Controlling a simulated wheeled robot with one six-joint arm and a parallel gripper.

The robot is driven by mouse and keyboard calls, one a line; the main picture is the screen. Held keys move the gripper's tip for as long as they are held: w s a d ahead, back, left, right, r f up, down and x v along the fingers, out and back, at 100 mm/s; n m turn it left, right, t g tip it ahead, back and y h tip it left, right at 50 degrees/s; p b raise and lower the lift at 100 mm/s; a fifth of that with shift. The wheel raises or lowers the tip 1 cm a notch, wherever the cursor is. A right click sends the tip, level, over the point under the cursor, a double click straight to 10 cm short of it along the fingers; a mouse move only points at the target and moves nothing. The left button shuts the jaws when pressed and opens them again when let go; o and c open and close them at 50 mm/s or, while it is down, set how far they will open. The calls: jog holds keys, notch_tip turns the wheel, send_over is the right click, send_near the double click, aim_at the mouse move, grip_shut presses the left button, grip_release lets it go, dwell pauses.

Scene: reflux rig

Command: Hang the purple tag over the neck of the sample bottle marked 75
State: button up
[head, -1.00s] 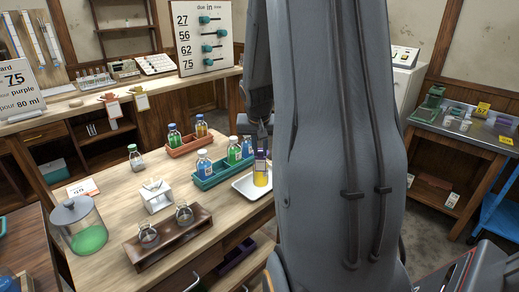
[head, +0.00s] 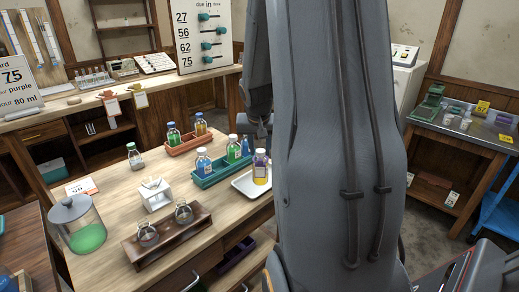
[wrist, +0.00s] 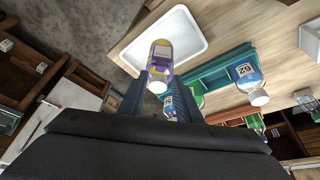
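A bottle of yellow liquid (head: 261,169) stands upright in the white tray (head: 239,186), at the right of the wooden table. A purple tag (head: 260,157) sits at its neck and shoulder. In the wrist view the same bottle (wrist: 162,50) has a grey-white label, a white cap and purple around its upper part (wrist: 157,71); its number is not readable. My gripper (wrist: 157,88) is open and empty, its fingers apart on either side of the view below the bottle's cap. In the head view my gripper is largely hidden by my arm.
A teal rack (head: 222,172) with blue and green bottles stands beside the tray; one blue bottle (wrist: 244,74) reads 62. Behind it is an orange rack (head: 188,144). A white stand (head: 155,194), a dark wooden holder (head: 167,241) and a jar (head: 85,228) occupy the front left.

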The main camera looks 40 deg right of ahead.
dwell(0.3)
jog(key=shift+b+v, duration=0.6)
jog(key=shift+v, duration=3.3)
jog(key=shift+w, duration=0.1)
